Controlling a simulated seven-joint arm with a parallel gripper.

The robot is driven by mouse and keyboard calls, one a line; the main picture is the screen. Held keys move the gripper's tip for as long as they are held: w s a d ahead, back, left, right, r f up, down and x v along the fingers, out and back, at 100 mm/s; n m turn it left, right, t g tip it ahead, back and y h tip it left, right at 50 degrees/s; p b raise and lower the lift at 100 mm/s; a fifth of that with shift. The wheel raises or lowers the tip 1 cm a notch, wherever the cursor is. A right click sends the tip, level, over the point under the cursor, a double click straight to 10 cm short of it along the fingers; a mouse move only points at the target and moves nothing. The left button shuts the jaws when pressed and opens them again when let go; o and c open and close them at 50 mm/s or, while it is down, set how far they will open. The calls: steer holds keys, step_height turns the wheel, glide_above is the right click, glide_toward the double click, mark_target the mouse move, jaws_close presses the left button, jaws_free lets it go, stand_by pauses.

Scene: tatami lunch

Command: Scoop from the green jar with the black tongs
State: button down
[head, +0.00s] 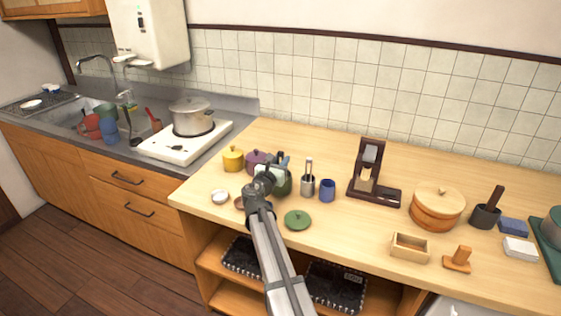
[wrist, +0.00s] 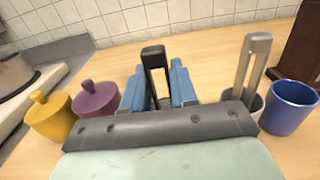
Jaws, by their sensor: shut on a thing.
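My gripper (wrist: 158,88) has blue fingers and is shut on the black tongs (wrist: 153,60), whose upper end stands up between the fingers in the wrist view. In the head view my gripper (head: 282,163) is over the green jar (head: 284,187), which is partly hidden behind my wrist. The jar's green lid (head: 297,220) lies apart on the counter, in front and to the right. The lower end of the tongs is hidden, so I cannot tell how deep it is in the jar.
A yellow jar (head: 233,160) and a purple jar (head: 255,161) stand to the left. A metal holder with utensils (head: 307,185) and a blue cup (head: 328,190) stand close on the right. A white bowl (head: 220,197) sits front left. The counter's front right is clear before the wooden box (head: 410,249).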

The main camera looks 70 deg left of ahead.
steer(key=shift+s+a, duration=0.1)
steer(key=shift+w+d, duration=0.2)
steer(key=shift+d, duration=0.05)
stand_by(0.4)
steer(key=shift+s+a, duration=0.1)
steer(key=shift+a, duration=0.05)
stand_by(0.8)
steer(key=shift+r, duration=4.45)
